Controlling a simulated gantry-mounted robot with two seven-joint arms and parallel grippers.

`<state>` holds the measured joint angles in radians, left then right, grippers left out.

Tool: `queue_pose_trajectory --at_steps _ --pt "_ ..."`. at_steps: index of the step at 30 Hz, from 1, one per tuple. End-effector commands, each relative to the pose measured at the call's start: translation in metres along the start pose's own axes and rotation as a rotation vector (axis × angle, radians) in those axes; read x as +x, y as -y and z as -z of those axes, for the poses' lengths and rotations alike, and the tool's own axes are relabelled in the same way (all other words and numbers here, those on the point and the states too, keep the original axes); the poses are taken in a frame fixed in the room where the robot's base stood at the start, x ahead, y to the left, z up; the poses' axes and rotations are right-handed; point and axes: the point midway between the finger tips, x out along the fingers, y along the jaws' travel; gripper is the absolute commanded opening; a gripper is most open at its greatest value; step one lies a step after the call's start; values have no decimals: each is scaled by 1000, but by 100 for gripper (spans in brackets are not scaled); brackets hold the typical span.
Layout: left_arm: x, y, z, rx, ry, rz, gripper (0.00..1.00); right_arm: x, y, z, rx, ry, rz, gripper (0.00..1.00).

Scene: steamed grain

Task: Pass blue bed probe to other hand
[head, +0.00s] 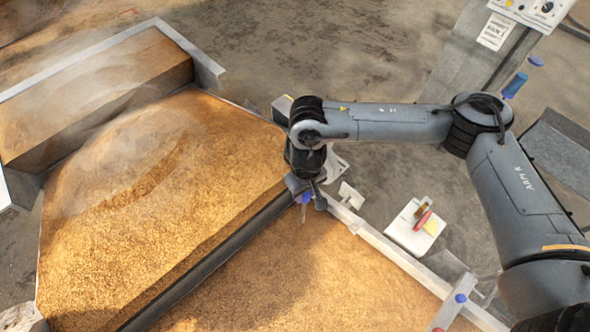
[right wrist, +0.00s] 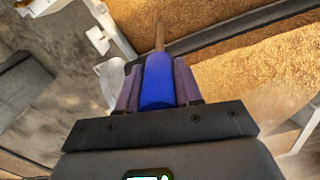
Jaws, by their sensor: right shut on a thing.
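The blue bed probe (right wrist: 158,84) has a thick blue handle and a thin tan shaft that points away from my right gripper (right wrist: 157,72). The gripper's two purple-grey fingers are shut on the handle, one on each side. In the head view my right gripper (head: 306,191) hangs over the edge of the grain bed (head: 150,200), near the end of the dark divider. The probe (head: 304,198) shows there as a small blue patch with its thin shaft pointing down; the fingers partly hide it. My left gripper is not in view.
A dark divider (head: 210,266) splits the grain. A pale rail (head: 400,262) edges the bed at right. A blue cylinder (head: 515,85) is near the upper right. Steam drifts over the left grain.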

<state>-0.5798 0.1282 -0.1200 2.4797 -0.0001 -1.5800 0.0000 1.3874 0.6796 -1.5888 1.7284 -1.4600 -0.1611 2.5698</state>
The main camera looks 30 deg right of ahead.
Motion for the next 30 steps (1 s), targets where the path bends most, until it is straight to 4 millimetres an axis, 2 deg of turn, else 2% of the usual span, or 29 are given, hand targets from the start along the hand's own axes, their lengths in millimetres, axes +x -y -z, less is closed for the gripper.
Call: queue_pose_trajectory --at_steps 5,21,30 --pt "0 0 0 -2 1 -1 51 -30 25 7 -96 -8 -2 0" --pt "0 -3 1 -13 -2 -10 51 -143 123 29 -487 -4 -5 0" --pt "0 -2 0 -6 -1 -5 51 -181 156 36 -622 -2 -4 0"
